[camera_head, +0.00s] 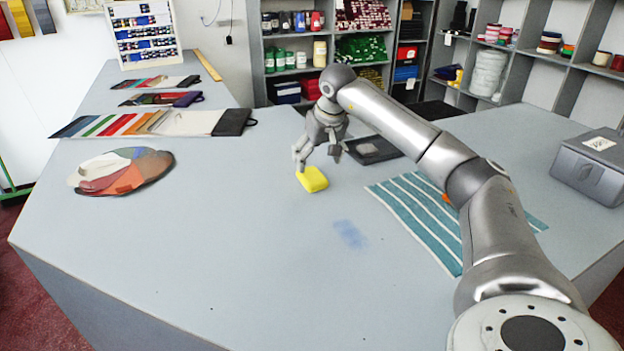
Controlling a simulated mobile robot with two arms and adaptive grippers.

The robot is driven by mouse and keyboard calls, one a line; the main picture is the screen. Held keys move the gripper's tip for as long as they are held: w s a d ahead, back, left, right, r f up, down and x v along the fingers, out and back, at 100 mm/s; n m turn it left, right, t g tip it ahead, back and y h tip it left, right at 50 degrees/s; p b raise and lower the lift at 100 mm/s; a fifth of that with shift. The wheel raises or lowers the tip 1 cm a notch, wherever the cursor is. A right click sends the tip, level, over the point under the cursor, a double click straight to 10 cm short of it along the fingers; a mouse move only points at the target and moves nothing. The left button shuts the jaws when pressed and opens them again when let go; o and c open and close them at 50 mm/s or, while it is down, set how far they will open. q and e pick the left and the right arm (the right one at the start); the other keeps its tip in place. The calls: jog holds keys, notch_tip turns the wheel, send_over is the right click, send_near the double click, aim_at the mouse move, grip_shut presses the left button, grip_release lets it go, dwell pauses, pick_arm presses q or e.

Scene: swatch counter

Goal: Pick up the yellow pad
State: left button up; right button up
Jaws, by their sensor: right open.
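The yellow pad (313,180) is a small, bright block with rounded edges lying on the grey counter (240,240), near the middle of the view. My right gripper (319,160) is open and points down just above and behind the pad. One fingertip is close to the pad's left far edge and the other is off to its right. I cannot tell whether a finger touches the pad. Nothing is held between the fingers. My left gripper is not in view.
A dark tray (385,152) lies right behind the gripper. A teal striped cloth (415,215), partly under my right arm, lies to the right. A grey box (590,165) stands far right. Fabric swatches (150,123) and a round patchwork piece (120,171) lie left.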

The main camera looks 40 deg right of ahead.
aim_at(313, 175)
jog(key=x, duration=0.3)
jog(key=a+p+x, duration=0.1)
jog(key=x, duration=0.1)
jog(key=shift+s+f, duration=0.1)
jog(key=shift+s, duration=0.1)
jog(key=shift+w+d+f, duration=0.1)
jog(key=shift+w+f, duration=0.05)
jog(key=shift+f, duration=0.15)
jog(key=shift+r, duration=0.1)
jog(key=shift+f, duration=0.3)
jog(key=shift+c, duration=0.2)
jog(key=c, duration=0.9)
